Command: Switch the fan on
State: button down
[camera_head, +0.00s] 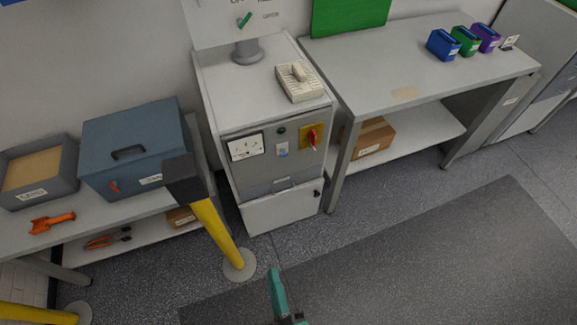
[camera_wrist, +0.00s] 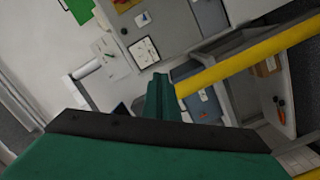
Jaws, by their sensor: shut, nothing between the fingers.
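A grey cabinet (camera_head: 245,185) stands against the wall in the head view. Its front panel carries a dial meter (camera_head: 246,147), a small dark round part (camera_head: 281,130), a small white and blue part (camera_head: 282,149) and a red rotary switch (camera_head: 313,137) on a yellow plate. I cannot make out a fan, or which control belongs to it. My gripper (camera_head: 276,274), with teal fingers, is low in front of the cabinet, apart from it, shut and empty. In the wrist view the fingers (camera_wrist: 160,98) are together, and the meter (camera_wrist: 144,52) shows beyond them.
A yellow post (camera_head: 218,233) with a dark top stands in front of the cabinet's left side. A blue toolbox (camera_head: 135,145) is on the left bench; a grey table (camera_head: 420,65) is on the right. A dark mat (camera_head: 430,260) covers open floor.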

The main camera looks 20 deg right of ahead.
aim_at(284, 153)
jog(key=w+d+f+n, duration=0.3)
jog(key=w+d+n, duration=0.2)
jog(key=w+n, duration=0.3)
jog(key=w+d+f+n+t+y, duration=0.1)
jog(key=w+d+f+n, duration=0.2)
jog(key=w+d+n, duration=0.3)
jog(key=w+d+f+n+t, duration=0.1)
jog(key=w+d+f+n, duration=0.2)
jog(key=w+n, duration=0.8)
jog(key=shift+w+d+n+y, duration=0.4)
jog(key=shift+d+n, duration=0.4)
jog(key=shift+d, duration=0.35)
jog(key=w+r, duration=0.5)
jog(key=w, duration=0.5)
jog(key=shift+a+r, duration=0.2)
